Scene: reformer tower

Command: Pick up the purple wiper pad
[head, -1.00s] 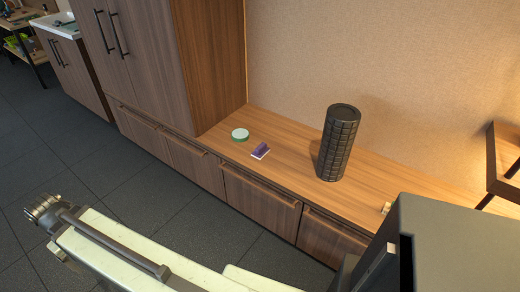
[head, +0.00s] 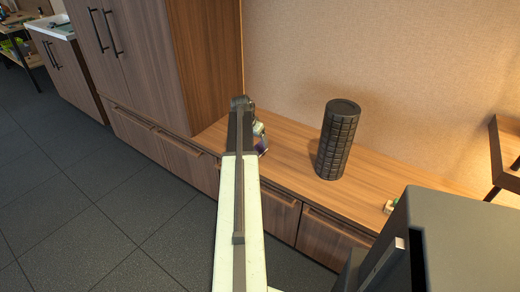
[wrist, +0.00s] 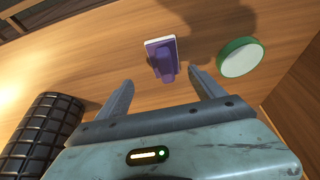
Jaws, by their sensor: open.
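The purple wiper pad (wrist: 162,58) has a purple grip on a pale base. In the wrist view it lies on the wooden bench top (wrist: 125,62), ahead of and between the fingertips. My gripper (wrist: 159,82) is open and empty, with the pad just beyond its fingers; whether it touches the pad I cannot tell. In the head view my arm covers much of the spot, and only a bit of the purple pad (head: 262,146) shows beside the arm's end.
A round green-rimmed white disc (wrist: 240,58) lies right of the pad in the wrist view. A black ridged foam roller (head: 338,140) stands upright on the bench. A tall wooden cabinet (head: 205,65) borders the bench at left. Small items (head: 391,205) lie near the bench's right end.

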